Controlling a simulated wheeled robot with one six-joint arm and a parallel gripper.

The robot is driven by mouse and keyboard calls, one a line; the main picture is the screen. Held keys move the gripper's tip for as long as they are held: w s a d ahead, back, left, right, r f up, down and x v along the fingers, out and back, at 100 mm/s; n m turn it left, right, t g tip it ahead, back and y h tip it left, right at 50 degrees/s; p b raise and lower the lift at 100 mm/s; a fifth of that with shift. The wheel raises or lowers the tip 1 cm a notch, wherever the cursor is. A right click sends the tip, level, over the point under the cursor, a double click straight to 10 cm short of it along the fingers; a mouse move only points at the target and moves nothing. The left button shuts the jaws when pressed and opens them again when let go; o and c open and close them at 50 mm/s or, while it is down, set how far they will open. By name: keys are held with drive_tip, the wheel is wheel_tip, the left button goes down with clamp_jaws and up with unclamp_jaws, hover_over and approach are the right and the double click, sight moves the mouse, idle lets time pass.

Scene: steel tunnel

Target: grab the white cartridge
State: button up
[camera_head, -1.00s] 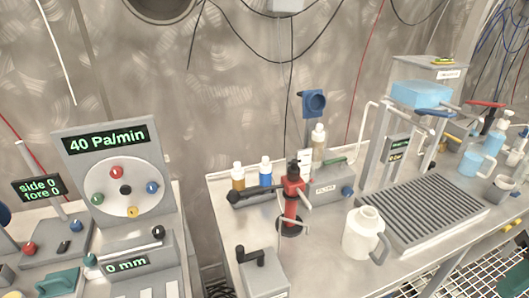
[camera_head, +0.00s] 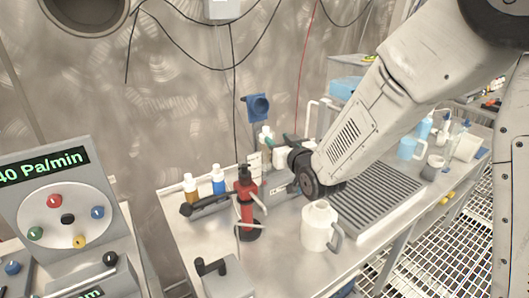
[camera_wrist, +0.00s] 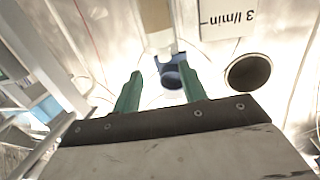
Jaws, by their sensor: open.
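My gripper (camera_wrist: 158,70) shows in the wrist view as two green fingers, spread apart with nothing between them. In the head view my arm reaches in from the upper right, its wrist end over the bench by the filter box; I cannot clearly make out the fingers there. A small white upright piece with dark marks (camera_head: 254,163) stands behind the red device (camera_head: 245,200); it may be the white cartridge, but I cannot tell for sure. A blue wall holder (camera_head: 258,107) is behind it, and in the wrist view it appears beyond the fingertips (camera_wrist: 172,74).
A white jug (camera_head: 318,228) stands at the bench front, right of the red device. A grey ribbed tray (camera_head: 385,195) lies under my arm. A dial panel (camera_head: 62,205) is at left.

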sight(267, 129)
drive_tip(key=shift+t+y, duration=0.3)
drive_tip(key=x, duration=0.8)
drive_tip(key=shift+a, duration=0.35)
drive_tip(key=shift+r, duration=0.1)
clamp_jaws()
